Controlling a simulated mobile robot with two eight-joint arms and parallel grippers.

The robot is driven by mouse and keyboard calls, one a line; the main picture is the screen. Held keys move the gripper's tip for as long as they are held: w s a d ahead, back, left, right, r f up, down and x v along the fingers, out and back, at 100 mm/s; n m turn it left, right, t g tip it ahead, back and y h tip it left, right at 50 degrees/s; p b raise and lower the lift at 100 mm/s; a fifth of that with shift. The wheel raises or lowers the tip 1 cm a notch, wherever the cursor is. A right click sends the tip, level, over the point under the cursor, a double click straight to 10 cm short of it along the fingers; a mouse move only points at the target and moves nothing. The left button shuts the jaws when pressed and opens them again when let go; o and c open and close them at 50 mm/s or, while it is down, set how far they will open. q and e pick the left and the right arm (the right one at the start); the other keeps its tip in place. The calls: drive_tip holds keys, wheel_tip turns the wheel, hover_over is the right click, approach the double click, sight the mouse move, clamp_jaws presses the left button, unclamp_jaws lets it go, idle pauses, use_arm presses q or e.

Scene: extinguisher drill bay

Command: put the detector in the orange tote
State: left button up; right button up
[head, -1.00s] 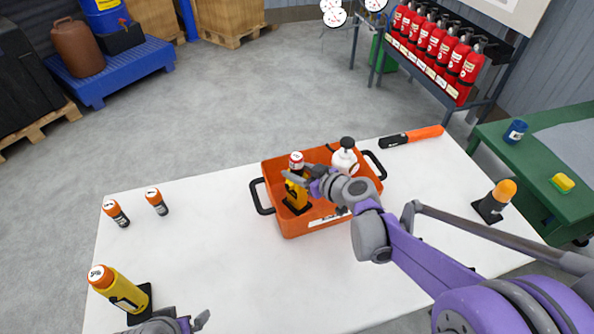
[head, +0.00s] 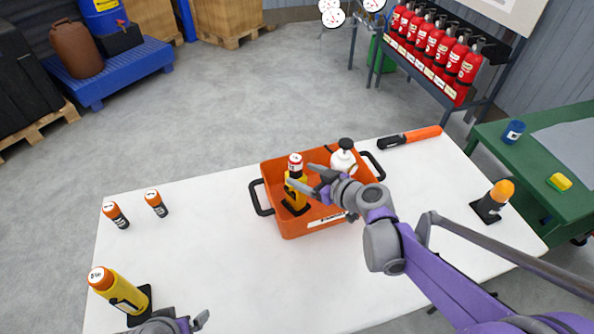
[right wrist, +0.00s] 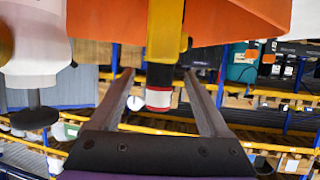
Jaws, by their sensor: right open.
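The detector, a yellow body with a black base and a red-and-white top (head: 296,188), stands upright in the left part of the orange tote (head: 287,227). My right gripper (head: 301,177) is open beside the detector's upper part, over the tote. In the right wrist view, which looks upside down, the detector (right wrist: 160,45) shows between the two spread fingers, with orange tote wall around it. Whether either finger touches it I cannot tell. My left gripper (head: 184,323) shows only partly at the bottom edge; its jaws are mostly cut off.
A white bottle with a black top (head: 343,160) is also in the tote. A yellow cylinder with an orange cap (head: 118,290) and two small orange-capped cylinders (head: 116,214) are at the left. An orange-black tool (head: 410,137) and an orange-topped lamp (head: 494,200) are at the right. The front middle is clear.

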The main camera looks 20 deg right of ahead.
drive_tip(key=v, duration=0.8)
drive_tip(key=s+a+f+m+g+h, duration=0.1)
drive_tip(key=s+a+f+g, duration=0.15)
drive_tip(key=s, duration=0.25)
drive_tip(key=s+a+f+m+g+h, duration=0.1)
drive_tip(key=s+a+f+g, duration=0.1)
drive_tip(key=s+f+g, duration=0.3)
drive_tip(key=s+d+f+m+h, duration=0.2)
drive_tip(key=s+d+m+h, duration=0.1)
drive_tip(key=s, duration=0.6)
drive_tip(key=shift+h+p, duration=0.45)
drive_tip(key=shift+h, duration=0.05)
drive_tip(key=shift+t, duration=0.25)
